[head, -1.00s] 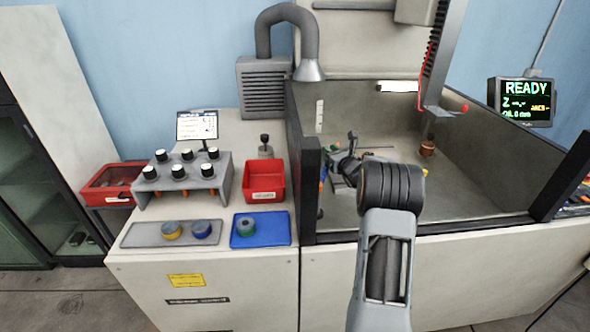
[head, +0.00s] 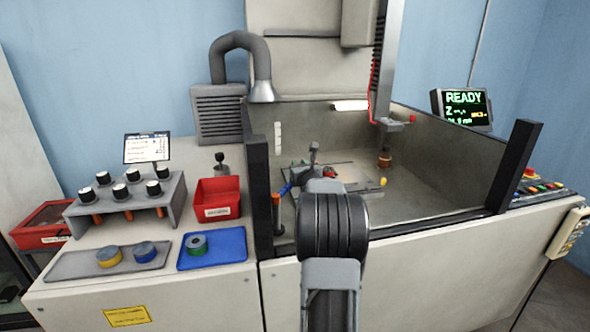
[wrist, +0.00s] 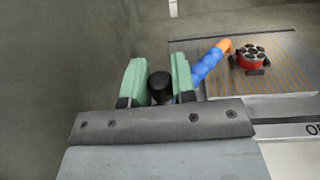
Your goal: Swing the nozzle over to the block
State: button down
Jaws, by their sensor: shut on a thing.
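The nozzle (wrist: 207,66) is a blue segmented hose with an orange tip, in the wrist view just right of my fingers. It points up and right, towards a red round piece (wrist: 252,58) with dark knobs on a slotted plate (wrist: 283,80). I cannot make out a plain block; this red piece is the closest thing to one. My gripper (wrist: 157,82) has its green fingers shut on a black round knob (wrist: 160,88). Whether the knob joins the nozzle is hidden. In the head view, the blue hose (head: 287,187) shows beside my wrist, which hides part of the tank floor.
Clear tank walls with dark posts (head: 262,195) enclose the work area. A copper-coloured electrode (head: 385,159) hangs above the plate at the right. A red bin (head: 217,198), blue tray (head: 232,246) and knob rack (head: 174,197) stand left.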

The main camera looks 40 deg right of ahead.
jog(key=shift+s+f, duration=0.1)
jog(key=c, duration=1.1)
grip_release()
jog(key=shift+s+d, duration=0.1)
jog(key=shift+s, duration=0.05)
jog(key=shift+c, duration=0.2)
jog(key=shift+o, duration=1)
jog(key=b+v, duration=0.1)
jog(key=v, duration=1.2)
jog(key=shift+s+a, duration=0.25)
